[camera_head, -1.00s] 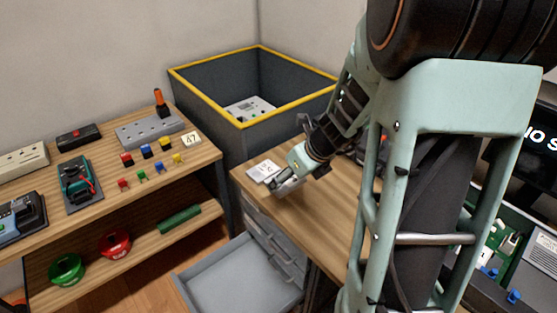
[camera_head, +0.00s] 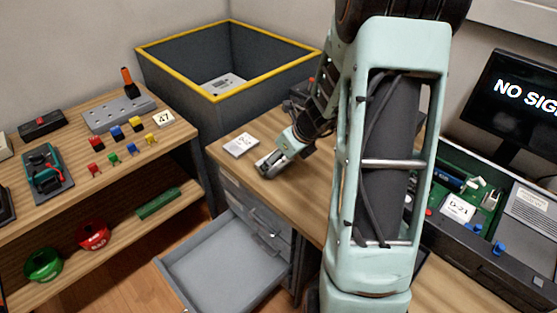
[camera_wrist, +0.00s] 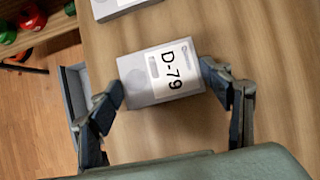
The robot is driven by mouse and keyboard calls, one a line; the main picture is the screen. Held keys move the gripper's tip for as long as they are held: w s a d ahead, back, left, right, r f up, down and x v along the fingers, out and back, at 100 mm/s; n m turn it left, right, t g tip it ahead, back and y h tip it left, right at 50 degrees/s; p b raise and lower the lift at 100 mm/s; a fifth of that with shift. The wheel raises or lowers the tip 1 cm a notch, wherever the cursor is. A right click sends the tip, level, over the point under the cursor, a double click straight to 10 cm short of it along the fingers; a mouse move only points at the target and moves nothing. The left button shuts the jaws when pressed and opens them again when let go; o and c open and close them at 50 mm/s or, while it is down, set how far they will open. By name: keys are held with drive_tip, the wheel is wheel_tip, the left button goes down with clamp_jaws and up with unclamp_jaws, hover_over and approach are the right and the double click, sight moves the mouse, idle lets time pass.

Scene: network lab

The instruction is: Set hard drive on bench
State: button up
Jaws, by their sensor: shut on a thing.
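A grey hard drive with a white label reading D-79 (camera_wrist: 163,72) sits between the fingers of my gripper (camera_wrist: 160,82) in the wrist view. The gripper is shut on its two sides. In the head view my gripper (camera_head: 268,166) is low over the wooden bench (camera_head: 300,205), near its left end. The held drive is mostly hidden there by the fingers. I cannot tell whether it touches the bench top.
Another labelled drive (camera_head: 241,145) lies on the bench just beyond my gripper. An open grey drawer (camera_head: 215,265) juts out below. A yellow-rimmed bin (camera_head: 185,75) stands behind. An open case (camera_head: 500,215) with a D-21 drive and a monitor (camera_head: 515,95) are at right.

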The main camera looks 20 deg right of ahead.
drive_tip(key=o, duration=1.3)
drive_tip(key=shift+f, duration=0.1)
drive_tip(key=shift+r, duration=0.25)
drive_tip(key=p+v, duration=0.4)
drive_tip(key=v, duration=0.7)
drive_tip(key=shift+s+r, duration=0.25)
drive_tip(key=shift+r, duration=0.1)
drive_tip(key=shift+w, duration=0.1)
